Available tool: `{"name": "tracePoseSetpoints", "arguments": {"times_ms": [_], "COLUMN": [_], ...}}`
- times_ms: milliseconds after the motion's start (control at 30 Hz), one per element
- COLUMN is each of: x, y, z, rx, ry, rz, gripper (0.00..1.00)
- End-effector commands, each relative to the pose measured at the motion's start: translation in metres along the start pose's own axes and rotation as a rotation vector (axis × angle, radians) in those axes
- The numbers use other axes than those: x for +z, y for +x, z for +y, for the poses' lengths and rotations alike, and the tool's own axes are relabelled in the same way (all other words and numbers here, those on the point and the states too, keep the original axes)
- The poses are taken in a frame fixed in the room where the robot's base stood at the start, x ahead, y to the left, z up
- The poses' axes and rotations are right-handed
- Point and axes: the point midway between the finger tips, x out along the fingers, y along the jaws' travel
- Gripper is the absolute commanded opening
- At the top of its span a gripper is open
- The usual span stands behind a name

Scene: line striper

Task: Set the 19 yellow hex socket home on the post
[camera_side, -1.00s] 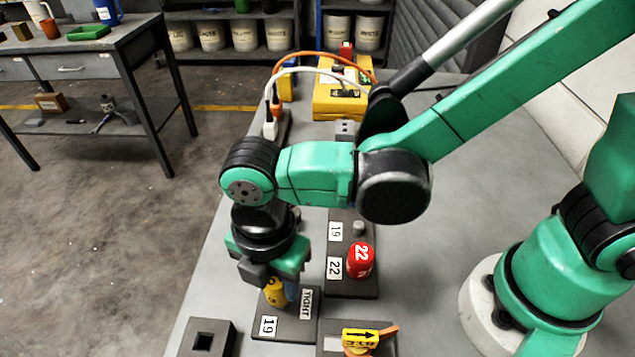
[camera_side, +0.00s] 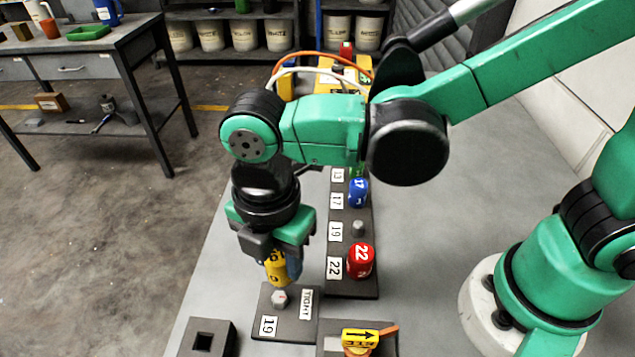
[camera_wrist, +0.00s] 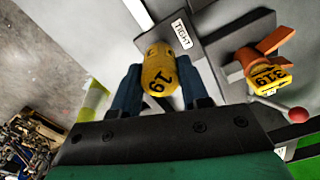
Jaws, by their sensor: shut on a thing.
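The yellow 19 socket (camera_side: 275,270) is held in my gripper (camera_side: 280,262), which is shut on it. The socket also shows between the fingers in the wrist view (camera_wrist: 160,72), with my gripper (camera_wrist: 160,88) on both its sides. In the side view the socket hangs a little above and behind a grey post (camera_side: 279,298), which stands on a dark plate (camera_side: 290,322) marked 19 and TIGHT. The post's top is bare, and the socket is apart from it. In the wrist view the post is hidden behind the socket.
A rack (camera_side: 352,285) holds a red 22 socket (camera_side: 360,260), a blue 17 socket (camera_side: 358,192) and an empty 19 peg (camera_side: 358,229). A yellow block with an arrow and orange handle (camera_side: 362,337) stands front right. A dark block with a square hole (camera_side: 203,341) stands front left.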

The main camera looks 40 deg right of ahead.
Motion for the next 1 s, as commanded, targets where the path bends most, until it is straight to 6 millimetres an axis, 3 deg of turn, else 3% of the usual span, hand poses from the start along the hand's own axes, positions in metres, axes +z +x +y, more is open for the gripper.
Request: {"name": "tracePoseSetpoints", "arguments": {"times_ms": [200, 400, 667, 1000], "x": [0.069, 0.119, 0.135, 0.135], "y": [-0.022, -0.036, -0.034, -0.002], "z": [-0.014, -0.04, -0.052, -0.051], "rx": [0.0, 0.0, 0.0, 0.0], "ry": [0.195, 0.358, 0.421, 0.419], "rz": [0.0, 0.0, 0.0, 0.0], "gripper": [0.0, 0.0, 0.0, 0.0]}}
